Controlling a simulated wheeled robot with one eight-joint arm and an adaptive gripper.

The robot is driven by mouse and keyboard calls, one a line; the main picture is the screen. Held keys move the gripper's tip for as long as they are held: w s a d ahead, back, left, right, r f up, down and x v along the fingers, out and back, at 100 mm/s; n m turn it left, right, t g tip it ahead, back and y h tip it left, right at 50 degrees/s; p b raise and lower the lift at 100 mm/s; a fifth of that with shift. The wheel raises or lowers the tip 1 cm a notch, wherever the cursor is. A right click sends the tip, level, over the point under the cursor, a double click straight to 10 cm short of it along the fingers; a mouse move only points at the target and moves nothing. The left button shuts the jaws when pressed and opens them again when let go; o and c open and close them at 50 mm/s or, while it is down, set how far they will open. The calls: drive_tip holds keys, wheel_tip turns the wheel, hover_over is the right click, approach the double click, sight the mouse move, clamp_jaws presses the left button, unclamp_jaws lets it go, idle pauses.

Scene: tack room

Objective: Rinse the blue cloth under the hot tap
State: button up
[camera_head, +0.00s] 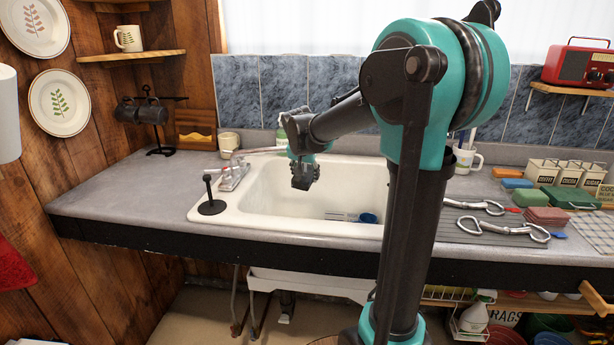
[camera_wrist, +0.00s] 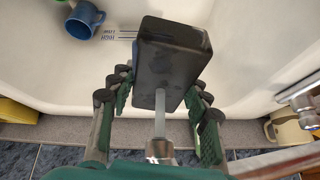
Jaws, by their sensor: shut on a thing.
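My gripper (camera_head: 304,172) hangs over the white sink (camera_head: 260,190), fingers down. In the wrist view its fingers (camera_wrist: 158,95) stand on both sides of a dark rectangular block (camera_wrist: 172,55) with a pale metal stem, and are shut on it. Its underside is hidden. The metal tap (camera_head: 233,176) stands at the sink's left rim, its spout reaching towards my gripper. Part of it shows in the wrist view (camera_wrist: 300,90) at the right, apart from the block. I cannot tell which handle is hot. I cannot make out a blue cloth.
A blue mug (camera_head: 368,218) lies in the sink; it also shows in the wrist view (camera_wrist: 84,20). The left counter (camera_head: 120,195) is mostly clear.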

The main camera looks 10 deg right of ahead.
drive_tip(key=shift+d, duration=0.25)
idle(0.4)
drive_tip(key=shift+s+d, duration=0.15)
drive_tip(key=shift+d, duration=0.2)
drive_tip(key=shift+s+d, duration=0.1)
drive_tip(key=shift+d, duration=0.15)
drive_tip(key=shift+w+a, duration=0.2)
drive_tip(key=shift+a, duration=0.45)
drive_tip(key=shift+w+a, duration=0.1)
drive_tip(key=shift+a, duration=0.2)
drive_tip(key=shift+w+a, duration=0.25)
drive_tip(key=shift+a, duration=0.5)
drive_tip(key=shift+d, duration=0.15)
idle(0.6)
drive_tip(key=shift+w+d, duration=0.2)
drive_tip(key=shift+d, duration=0.1)
drive_tip(key=shift+w+d, duration=0.2)
drive_tip(key=shift+d, duration=0.1)
